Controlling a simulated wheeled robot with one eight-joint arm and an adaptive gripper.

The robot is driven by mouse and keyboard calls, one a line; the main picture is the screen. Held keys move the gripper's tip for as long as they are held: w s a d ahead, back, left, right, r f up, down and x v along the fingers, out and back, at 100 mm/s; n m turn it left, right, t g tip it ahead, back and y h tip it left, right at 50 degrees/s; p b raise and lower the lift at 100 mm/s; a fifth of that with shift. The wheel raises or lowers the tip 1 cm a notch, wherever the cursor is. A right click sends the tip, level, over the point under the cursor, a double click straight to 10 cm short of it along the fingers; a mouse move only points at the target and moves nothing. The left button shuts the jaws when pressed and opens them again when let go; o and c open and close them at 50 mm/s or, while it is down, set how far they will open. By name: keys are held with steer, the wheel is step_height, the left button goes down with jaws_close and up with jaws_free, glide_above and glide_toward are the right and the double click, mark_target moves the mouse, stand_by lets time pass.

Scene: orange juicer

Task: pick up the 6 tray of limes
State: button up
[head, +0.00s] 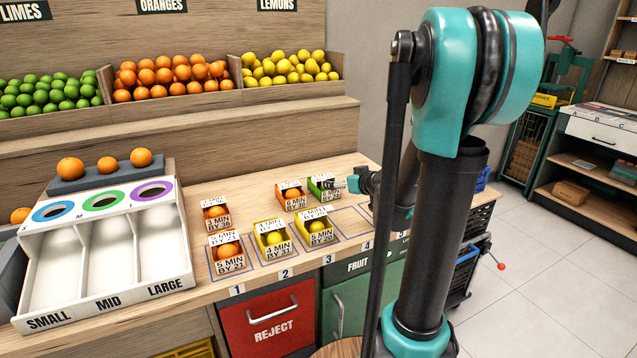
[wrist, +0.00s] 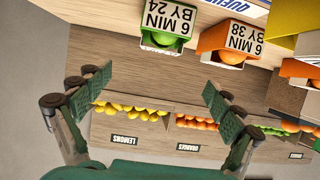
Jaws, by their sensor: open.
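The green tray of limes (head: 318,190) sits at the back of the wooden counter, right of an orange tray. In the wrist view, which is upside down, the lime tray (wrist: 166,38) shows at the top with a card reading "6 MIN BY 24" and a lime below it. My gripper (head: 351,184) is just right of the lime tray in the head view and hides part of that side. In the wrist view my gripper (wrist: 157,88) is open with nothing between its fingers.
An orange tray (wrist: 234,58), "6 MIN BY 38", stands close beside the lime tray. Another orange tray (head: 216,214) is farther left. Several trays, including a yellow one (head: 272,240), fill numbered front spaces. The sizing box (head: 105,250) is left; fruit bins (head: 172,85) stand behind.

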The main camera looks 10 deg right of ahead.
mark_target(319, 177)
steer(key=x, duration=1.7)
steer(key=shift+w+a, duration=0.1)
steer(key=shift+a, duration=0.1)
steer(key=c, duration=1.4)
